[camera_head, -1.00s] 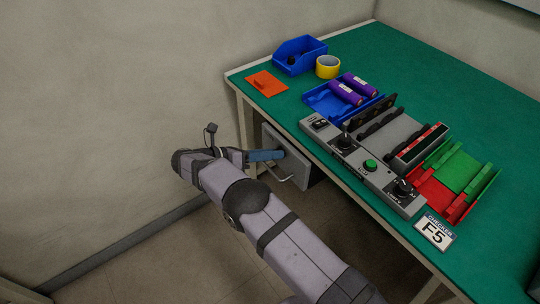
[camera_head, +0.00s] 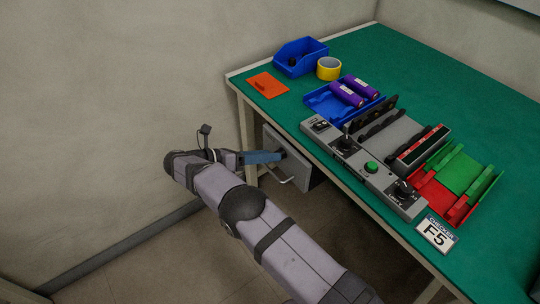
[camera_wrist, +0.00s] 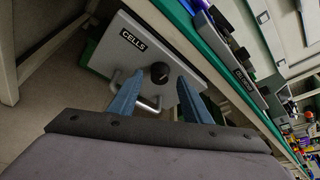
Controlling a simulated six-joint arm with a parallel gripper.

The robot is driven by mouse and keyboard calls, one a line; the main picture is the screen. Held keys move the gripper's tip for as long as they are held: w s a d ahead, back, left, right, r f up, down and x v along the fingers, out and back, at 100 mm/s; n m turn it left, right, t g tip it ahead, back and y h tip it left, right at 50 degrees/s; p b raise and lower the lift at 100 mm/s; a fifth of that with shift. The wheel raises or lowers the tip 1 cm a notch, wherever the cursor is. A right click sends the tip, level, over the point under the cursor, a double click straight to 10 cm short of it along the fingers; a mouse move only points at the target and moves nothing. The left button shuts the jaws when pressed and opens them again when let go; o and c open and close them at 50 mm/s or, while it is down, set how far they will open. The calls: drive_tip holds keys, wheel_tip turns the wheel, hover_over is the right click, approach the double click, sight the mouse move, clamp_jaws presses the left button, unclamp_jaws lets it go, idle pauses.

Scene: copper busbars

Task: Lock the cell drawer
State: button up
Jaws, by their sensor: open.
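The cell drawer (camera_head: 299,178) has a grey front below the green bench top. In the wrist view its front (camera_wrist: 112,57) carries a "CELLS" label (camera_wrist: 132,40), a round black knob (camera_wrist: 160,72) and a bar handle (camera_wrist: 148,106). My gripper (camera_head: 281,155) points at the drawer front. In the wrist view my gripper (camera_wrist: 162,77) is open, with its blue fingers on either side of the knob and visible gaps between. The knob's pointer direction is too small to read. I cannot tell how deep the fingertips reach beside it.
On the green bench (camera_head: 440,85) stand a grey control panel (camera_head: 360,165) with a green button, purple cells (camera_head: 347,94) on a blue tray, a red and green tray (camera_head: 460,172), a blue bin (camera_head: 300,57) and yellow tape (camera_head: 328,68). A table leg (camera_head: 246,140) stands left of the drawer.

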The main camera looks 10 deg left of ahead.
drive_tip(key=shift+b+v, duration=0.5)
drive_tip(key=shift+v, duration=2.15)
